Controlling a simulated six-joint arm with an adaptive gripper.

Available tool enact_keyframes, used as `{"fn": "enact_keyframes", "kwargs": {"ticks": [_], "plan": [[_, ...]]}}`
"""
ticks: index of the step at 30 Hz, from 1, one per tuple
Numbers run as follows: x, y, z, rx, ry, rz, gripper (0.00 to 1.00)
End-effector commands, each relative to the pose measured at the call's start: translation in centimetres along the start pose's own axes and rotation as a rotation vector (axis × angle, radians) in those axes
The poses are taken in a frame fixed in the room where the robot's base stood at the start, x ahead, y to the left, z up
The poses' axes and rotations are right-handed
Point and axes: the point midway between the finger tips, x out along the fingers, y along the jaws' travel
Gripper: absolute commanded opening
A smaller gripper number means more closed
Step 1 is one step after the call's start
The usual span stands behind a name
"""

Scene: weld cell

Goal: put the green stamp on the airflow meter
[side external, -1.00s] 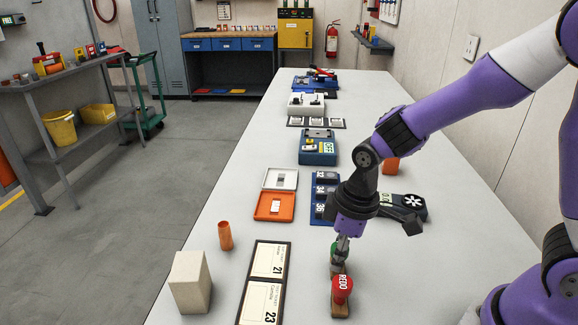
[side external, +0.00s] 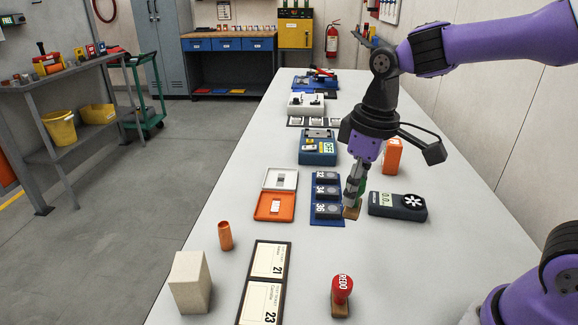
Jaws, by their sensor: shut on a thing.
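My gripper (side external: 354,188) is shut on the green stamp (side external: 361,187) and holds it above the table. The stamp's wooden base (side external: 352,212) shows below the fingers; the fingers hide part of its green handle. The red REDO stamp (side external: 342,290) stands on the table nearer the camera.
A blue tray with numbered dark blocks (side external: 327,192) lies just left of my gripper. An orange box (side external: 392,156) stands behind the meter. An open orange case (side external: 274,206), an orange cylinder (side external: 225,236), a beige block (side external: 190,282) and number cards (side external: 268,262) are further left.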

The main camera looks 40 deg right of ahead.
Motion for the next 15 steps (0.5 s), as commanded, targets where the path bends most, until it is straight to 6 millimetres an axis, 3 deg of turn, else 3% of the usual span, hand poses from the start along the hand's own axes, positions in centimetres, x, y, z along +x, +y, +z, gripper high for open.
{"fn": "enact_keyframes", "kwargs": {"ticks": [3, 8, 15], "plan": [[-1.5, 3.9, 0.3, 0.247, 0.003, 0.032, 0.00], [-2.8, 7.3, 1.2, 0.483, 0.004, 0.059, 0.00], [-0.3, 12.3, 3.3, 0.536, -0.001, 0.062, 0.00]]}}
